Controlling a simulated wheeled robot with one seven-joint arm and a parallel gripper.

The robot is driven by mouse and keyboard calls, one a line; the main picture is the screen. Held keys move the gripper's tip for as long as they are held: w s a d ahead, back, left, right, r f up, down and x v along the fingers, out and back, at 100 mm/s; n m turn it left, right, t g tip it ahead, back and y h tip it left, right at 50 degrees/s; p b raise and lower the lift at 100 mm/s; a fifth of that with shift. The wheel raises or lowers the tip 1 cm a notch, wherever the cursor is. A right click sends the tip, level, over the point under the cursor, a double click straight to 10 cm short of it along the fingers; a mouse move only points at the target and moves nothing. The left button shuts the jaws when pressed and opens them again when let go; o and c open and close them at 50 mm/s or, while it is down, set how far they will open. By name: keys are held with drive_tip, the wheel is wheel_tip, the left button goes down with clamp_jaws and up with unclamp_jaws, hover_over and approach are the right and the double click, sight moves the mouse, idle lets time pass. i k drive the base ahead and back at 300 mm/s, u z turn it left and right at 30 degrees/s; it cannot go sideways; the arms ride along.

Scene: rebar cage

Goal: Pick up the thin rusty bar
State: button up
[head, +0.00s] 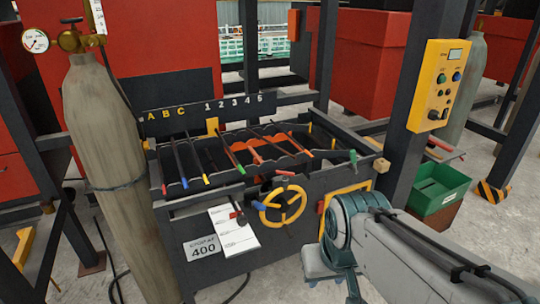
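A dark rack (225,195) in the middle holds several thin bars lying front to back in its slots. Their near ends have coloured tips, such as a blue tip (185,183), a yellow tip (206,179), a red tip (285,173) and a green tip (353,158). The bars look mostly dark, and at this size I cannot tell which one is thin and rusty. My arm reaches in from the lower right, in front of the rack's right side. My gripper's fingers do not show.
A sign with letters and numbers (166,116) stands behind the rack. A yellow handwheel (283,205) is on its front. A grey gas cylinder (103,150) stands left. A dark post with a yellow control box (438,86) and a green bin (438,188) are right.

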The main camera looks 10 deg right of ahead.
sight(287, 153)
drive_tip(key=z, duration=1.15)
drive_tip(key=i, duration=1.9)
drive_tip(key=u, duration=1.35)
drive_tip(key=i, duration=0.4)
drive_tip(key=u, duration=0.3)
